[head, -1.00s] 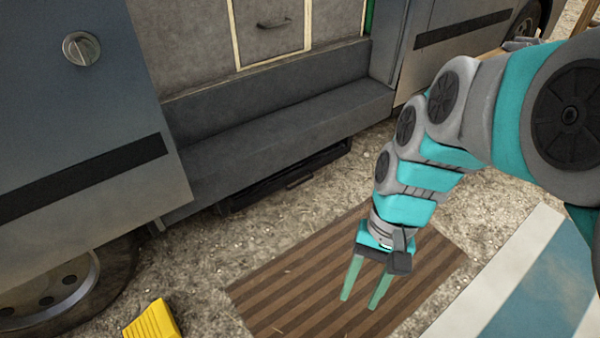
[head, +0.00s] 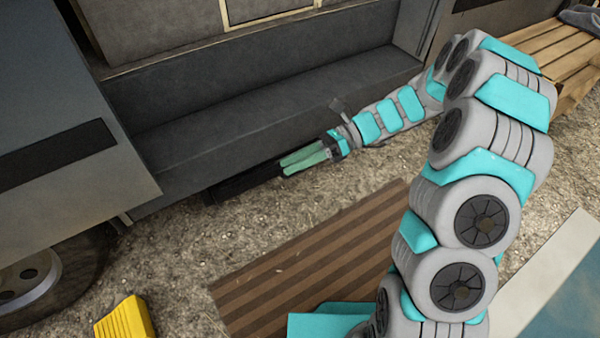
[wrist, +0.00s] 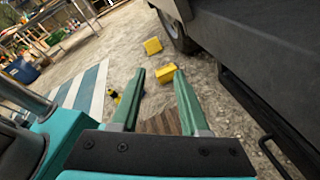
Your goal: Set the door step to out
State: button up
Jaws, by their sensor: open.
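The door step is a dark panel (head: 243,184) tucked low under the van's sill in the head view, its right part hidden behind my gripper. In the wrist view the dark step (wrist: 245,105) shows at the right, with a black bar handle (wrist: 272,150) on its front. My gripper (head: 283,164) is beside the step's front in the head view, its green fingers pointing left along it. In the wrist view my gripper (wrist: 152,72) is open and empty, and the handle lies to the right of the fingers, not between them.
The grey van sill (head: 250,105) runs above the step. A brown striped mat (head: 300,270) lies on the gravel in front. A yellow chock (head: 124,318) sits near the wheel (head: 40,275). A wooden pallet-like bench (head: 555,60) stands at the right.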

jog(key=w+d+f+m+t+y+b, duration=0.3)
jog(key=w+f+m+t+y, duration=0.15)
jog(key=w+f+m, duration=0.7)
jog(key=m+t+b, duration=0.2)
jog(key=m+t, duration=0.4)
jog(key=m, duration=0.1)
send_near(300, 171)
jog(key=w+a, duration=0.1)
jog(key=a, duration=0.1)
jog(key=shift+n+g+y, duration=0.25)
jog(key=shift+y, duration=0.1)
jog(key=x, duration=0.7)
jog(key=shift+w+a+f, duration=0.1)
jog(key=shift+a+f, duration=0.15)
jog(key=shift+a, duration=0.15)
grip_shut()
jog(key=shift+r, duration=0.2)
